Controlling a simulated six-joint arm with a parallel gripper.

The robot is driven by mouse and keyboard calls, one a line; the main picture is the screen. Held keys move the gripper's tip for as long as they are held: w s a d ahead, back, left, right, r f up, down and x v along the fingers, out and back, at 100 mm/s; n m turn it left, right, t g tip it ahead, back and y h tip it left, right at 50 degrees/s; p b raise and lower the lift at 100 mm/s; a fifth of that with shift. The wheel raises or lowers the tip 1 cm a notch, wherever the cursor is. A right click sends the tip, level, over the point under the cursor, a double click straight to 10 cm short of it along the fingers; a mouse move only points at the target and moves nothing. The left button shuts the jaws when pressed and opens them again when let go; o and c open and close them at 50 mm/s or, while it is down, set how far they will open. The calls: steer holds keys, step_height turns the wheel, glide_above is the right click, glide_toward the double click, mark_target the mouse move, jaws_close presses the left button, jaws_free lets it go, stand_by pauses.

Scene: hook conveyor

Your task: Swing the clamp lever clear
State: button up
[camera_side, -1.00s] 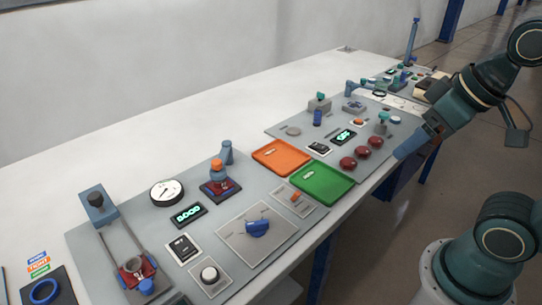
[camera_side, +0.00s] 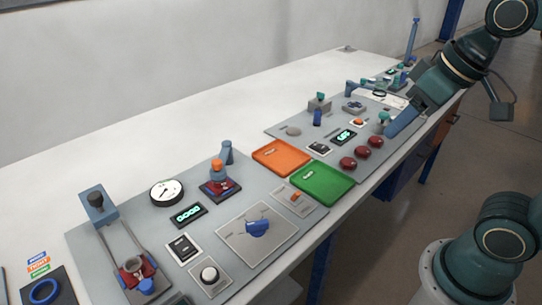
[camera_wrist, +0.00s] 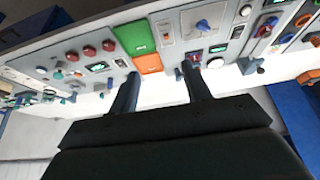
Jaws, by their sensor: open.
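My gripper (camera_side: 394,130) is above the right part of the bench, near the red buttons; its blue fingers point down and left. In the wrist view my gripper (camera_wrist: 162,90) has two fingers spread apart with nothing between them. A blue upright lever (camera_side: 226,152) stands behind a small fixture with red jaws (camera_side: 219,187) and an orange cap (camera_side: 217,166) on the near panel. Another blue lever-like part (camera_side: 352,88) sits on the far panel. I cannot tell for sure which is the clamp lever. My gripper is apart from both.
An orange tray (camera_side: 281,148) and a green tray (camera_side: 341,195) lie between the panels. The white bench behind the panels (camera_side: 180,135) is clear.

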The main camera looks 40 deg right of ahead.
steer(key=w+a+r+g, duration=0.15)
steer(key=w+r, duration=0.35)
steer(key=w, duration=0.6)
steer(key=g, duration=0.4)
glide_above(217, 162)
step_height(217, 162, down, 14)
steer(key=shift+w+m, duration=0.15)
steer(key=shift+m, duration=0.15)
step_height(217, 162, down, 14)
steer(key=shift+r, duration=0.1)
steer(key=shift+c, duration=0.2)
jaws_close()
